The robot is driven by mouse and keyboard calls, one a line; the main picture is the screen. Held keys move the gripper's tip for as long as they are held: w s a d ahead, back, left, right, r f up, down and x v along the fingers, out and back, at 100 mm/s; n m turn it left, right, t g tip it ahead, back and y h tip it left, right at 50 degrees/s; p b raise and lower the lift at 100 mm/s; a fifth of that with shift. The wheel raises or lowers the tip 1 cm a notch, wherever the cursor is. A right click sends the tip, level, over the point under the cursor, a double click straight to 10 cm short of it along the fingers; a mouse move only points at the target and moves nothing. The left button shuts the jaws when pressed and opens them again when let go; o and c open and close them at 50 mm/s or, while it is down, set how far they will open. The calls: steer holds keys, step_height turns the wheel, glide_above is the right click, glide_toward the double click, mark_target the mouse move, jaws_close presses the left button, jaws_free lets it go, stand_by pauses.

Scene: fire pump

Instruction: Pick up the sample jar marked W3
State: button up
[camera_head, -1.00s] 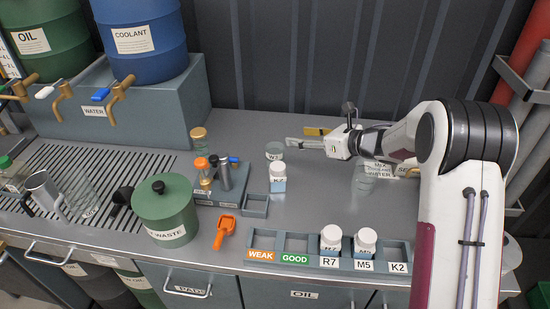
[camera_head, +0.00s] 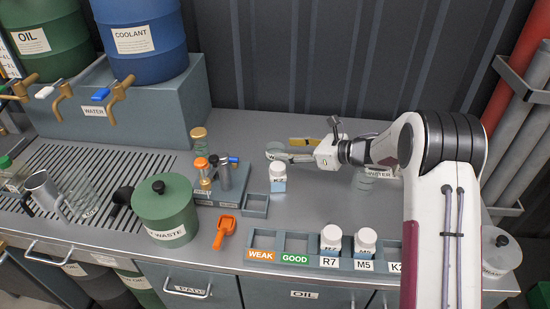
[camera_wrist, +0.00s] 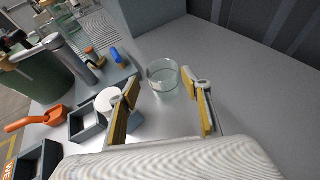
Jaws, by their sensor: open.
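The sample jar W3 (camera_head: 275,147) is a clear, short glass jar standing on the grey bench behind the K2 jar. Its label is partly covered by my gripper in the head view. In the wrist view the glass jar (camera_wrist: 162,76) stands upright, just ahead of and between my fingertips. My gripper (camera_head: 291,150) is open and empty, reaching in from the right, low over the bench. Its two yellow-padded fingers (camera_wrist: 168,96) are spread wider than the jar. I cannot tell whether either finger touches the glass.
The white-capped K2 jar (camera_head: 278,178) stands close in front of W3. A rack (camera_head: 283,243) with two white-capped jars is at the front edge. A green waste pot (camera_head: 165,212), an orange scoop (camera_head: 224,232) and a tool holder (camera_head: 217,195) are to the left.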

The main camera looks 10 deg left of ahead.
mark_target(268, 148)
steer(key=shift+w+a+f, duration=0.1)
steer(key=shift+a+f, duration=0.05)
steer(key=shift+a, duration=0.1)
steer(key=shift+a, duration=0.1)
steer(key=shift+w+x, duration=0.2)
steer(key=shift+x, duration=2.35)
steer(key=c, duration=0.9)
